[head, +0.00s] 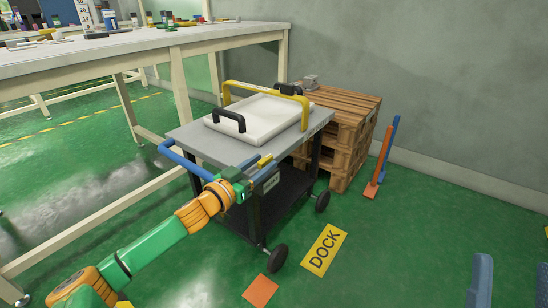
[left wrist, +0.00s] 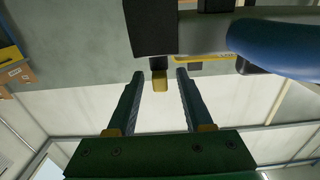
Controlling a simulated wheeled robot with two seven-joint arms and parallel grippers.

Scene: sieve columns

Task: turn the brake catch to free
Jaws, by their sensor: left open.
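The brake catch (left wrist: 160,80) shows in the left wrist view as a short dark lever with a yellow end, below a dark block. My left gripper (left wrist: 160,74) is open, and the yellow end lies between its two fingertips, with a gap on each side. In the head view my left gripper (head: 250,172) is at the near edge of the grey-topped cart (head: 196,136), beside the blue push handle (head: 184,158). The catch is hard to make out there among the gripper parts. My right gripper is not in view.
A white case (head: 258,117) with black handles lies on the cart under a yellow bar (head: 268,89). Wooden pallets (head: 345,125) stand behind it. A yellow DOCK sign (head: 324,250) and an orange patch (head: 260,291) mark the green floor. A workbench (head: 150,40) stands left.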

